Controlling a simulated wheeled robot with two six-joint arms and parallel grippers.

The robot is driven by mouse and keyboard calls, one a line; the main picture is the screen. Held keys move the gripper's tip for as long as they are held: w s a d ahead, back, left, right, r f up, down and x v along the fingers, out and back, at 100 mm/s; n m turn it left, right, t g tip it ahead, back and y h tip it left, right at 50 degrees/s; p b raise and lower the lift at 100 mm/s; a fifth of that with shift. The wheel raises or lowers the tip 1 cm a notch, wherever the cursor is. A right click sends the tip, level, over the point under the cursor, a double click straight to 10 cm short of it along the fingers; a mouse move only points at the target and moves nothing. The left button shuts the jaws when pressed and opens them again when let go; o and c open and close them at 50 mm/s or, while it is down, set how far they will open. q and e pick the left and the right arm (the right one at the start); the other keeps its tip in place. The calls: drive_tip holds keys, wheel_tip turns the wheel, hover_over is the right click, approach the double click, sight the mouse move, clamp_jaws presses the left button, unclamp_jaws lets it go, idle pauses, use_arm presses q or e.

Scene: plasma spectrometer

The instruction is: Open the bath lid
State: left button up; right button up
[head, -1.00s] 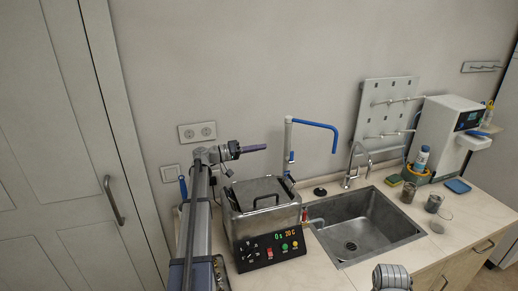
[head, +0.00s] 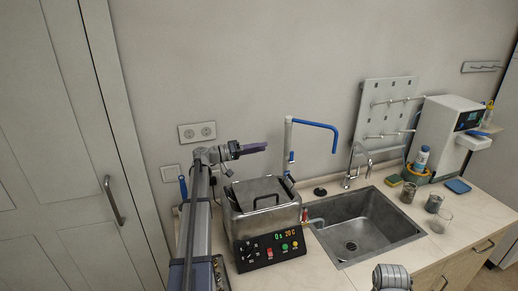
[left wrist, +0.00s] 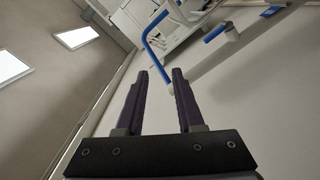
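The bath (head: 265,230) is a steel box with a black front panel, lit digits and coloured buttons. It stands on the counter left of the sink. Its lid (head: 258,190) lies on top, with a dark handle (head: 266,198) near the front edge. My left gripper (head: 262,148) is above and behind the lid, apart from it, pointing right. In the left wrist view its two dark fingers (left wrist: 160,85) are spread with nothing between them. My right gripper does not show; a rounded grey part of my right arm (head: 392,277) is at the bottom edge.
A sink (head: 365,230) with a tap (head: 355,165) is right of the bath. A blue-tipped pipe (head: 314,124) rises behind the bath. Wall sockets (head: 197,132) are behind my left arm.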

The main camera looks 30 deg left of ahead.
use_arm(q)
drive_tip(key=shift+o, duration=0.2)
drive_tip(key=v, duration=0.8)
